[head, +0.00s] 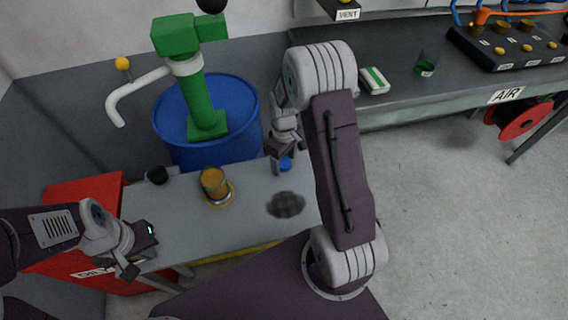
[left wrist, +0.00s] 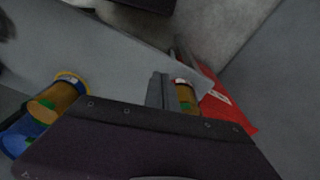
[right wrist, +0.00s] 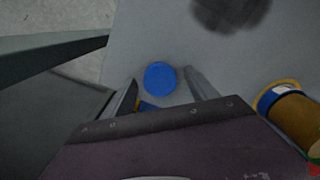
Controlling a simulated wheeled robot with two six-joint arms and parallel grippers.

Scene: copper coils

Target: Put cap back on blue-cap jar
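A brown-orange jar (head: 214,183) stands open-looking on the grey table, with a yellow ring at its base; a blue cap (head: 286,164) lies on the table to its right. The right wrist view also shows the cap (right wrist: 160,79) between and a little beyond my right gripper's (right wrist: 160,92) parted fingers, apart from them. In the head view my right gripper (head: 285,165) is over the cap. My left gripper (head: 134,262) is by the table's front left edge; in the left wrist view its fingers (left wrist: 160,90) are together and empty. A jar (left wrist: 65,90) shows left of them.
A black round thing (head: 156,175) is at the table's back left. A dark round patch (head: 286,204) marks the table. A red cabinet (head: 75,205) stands left, and a blue barrel (head: 235,110) with a green pump (head: 195,80) behind. A workbench (head: 440,95) is at back right.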

